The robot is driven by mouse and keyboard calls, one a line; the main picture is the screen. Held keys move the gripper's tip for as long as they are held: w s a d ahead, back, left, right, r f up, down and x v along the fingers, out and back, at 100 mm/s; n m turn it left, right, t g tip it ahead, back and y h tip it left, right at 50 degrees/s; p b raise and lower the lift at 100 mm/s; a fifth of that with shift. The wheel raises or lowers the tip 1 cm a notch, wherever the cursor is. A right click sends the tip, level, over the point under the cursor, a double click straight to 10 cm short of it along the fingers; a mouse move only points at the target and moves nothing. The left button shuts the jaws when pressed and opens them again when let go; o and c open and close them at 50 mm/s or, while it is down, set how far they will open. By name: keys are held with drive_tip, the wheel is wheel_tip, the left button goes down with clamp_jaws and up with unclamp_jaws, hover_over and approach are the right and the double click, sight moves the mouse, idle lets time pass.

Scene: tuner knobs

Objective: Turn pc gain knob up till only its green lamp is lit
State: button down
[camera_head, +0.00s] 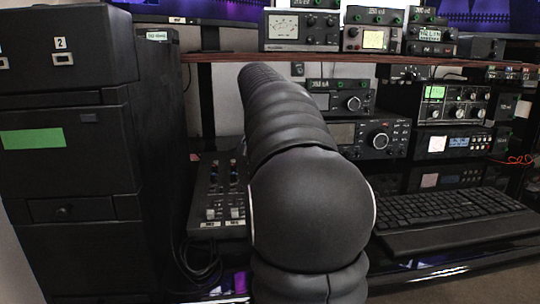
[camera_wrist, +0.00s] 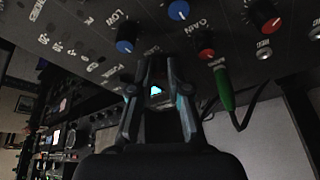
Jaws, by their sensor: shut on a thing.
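In the wrist view my gripper (camera_wrist: 157,62) is shut at the dark mixer panel (camera_wrist: 80,22), its fingertips beside a GAIN label. What it holds, seemingly a knob, is mostly hidden between the fingers, and I cannot read its full label. A small cyan-white glow (camera_wrist: 156,90) shows between the fingers; I cannot tell if it is a lamp. No green lamp can be made out. In the head view the mixer (camera_head: 212,188) is partly covered by my arm, and my gripper is hidden.
Beside my fingers are a blue knob (camera_wrist: 125,45), another blue knob (camera_wrist: 178,10) and a red knob (camera_wrist: 205,46). A green plug (camera_wrist: 224,90) with a black cable stands close on the right. A keyboard (camera_head: 450,215) and radios (camera_head: 375,138) lie right of my arm.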

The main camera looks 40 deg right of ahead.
drive_tip(key=m+g+p, duration=0.1)
drive_tip(key=m+p, duration=0.2)
drive_tip(key=m, duration=0.1)
drive_tip(key=shift+w+r+m, duration=0.1)
drive_tip(key=shift+m, duration=0.3)
drive_tip(key=shift+m+g+p, duration=0.3)
drive_tip(key=shift+m+g, duration=0.1)
drive_tip(key=shift+m, duration=0.3)
drive_tip(key=c, duration=1.2)
unclamp_jaws()
drive_tip(key=shift+o, duration=0.2)
drive_tip(key=v, duration=1.1)
drive_tip(key=shift+a+r, duration=0.3)
drive_tip(key=shift+r, duration=0.05)
